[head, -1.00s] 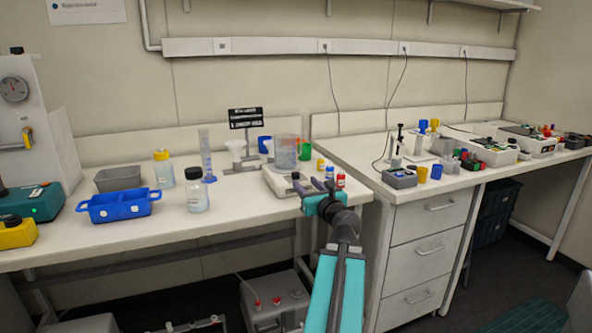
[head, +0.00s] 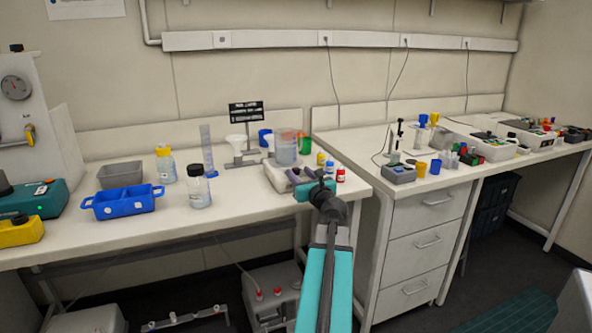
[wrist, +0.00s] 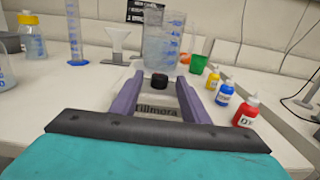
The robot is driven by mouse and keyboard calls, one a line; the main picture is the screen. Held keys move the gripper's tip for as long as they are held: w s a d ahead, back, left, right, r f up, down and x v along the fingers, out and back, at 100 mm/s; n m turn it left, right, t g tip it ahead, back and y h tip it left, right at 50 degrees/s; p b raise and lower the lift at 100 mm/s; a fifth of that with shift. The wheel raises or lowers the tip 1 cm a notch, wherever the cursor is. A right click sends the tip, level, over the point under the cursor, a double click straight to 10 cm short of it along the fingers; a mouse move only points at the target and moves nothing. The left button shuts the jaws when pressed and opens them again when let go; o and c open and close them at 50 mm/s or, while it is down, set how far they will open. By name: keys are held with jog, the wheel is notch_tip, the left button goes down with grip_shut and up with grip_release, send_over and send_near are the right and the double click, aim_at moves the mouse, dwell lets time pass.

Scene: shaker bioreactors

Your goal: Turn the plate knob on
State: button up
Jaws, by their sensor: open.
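The white hot plate (head: 273,178) stands near the front edge of the left bench with a clear beaker (head: 286,150) of liquid on it. In the wrist view, the plate's black knob (wrist: 158,82) shows on its front, above a dark label. The beaker (wrist: 162,45) rises behind the knob. My gripper (head: 302,175) is open and empty at the plate's front. In the wrist view, its two purple fingers lie on either side of the knob; whether they touch it I cannot tell. In the head view the knob is not distinguishable.
A funnel stand (head: 238,150) is left of the beaker. A capped bottle (head: 198,187) and blue tray (head: 123,203) are further left.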

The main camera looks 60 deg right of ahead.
aim_at(297, 171)
jog(key=shift+x, duration=2)
grip_shut()
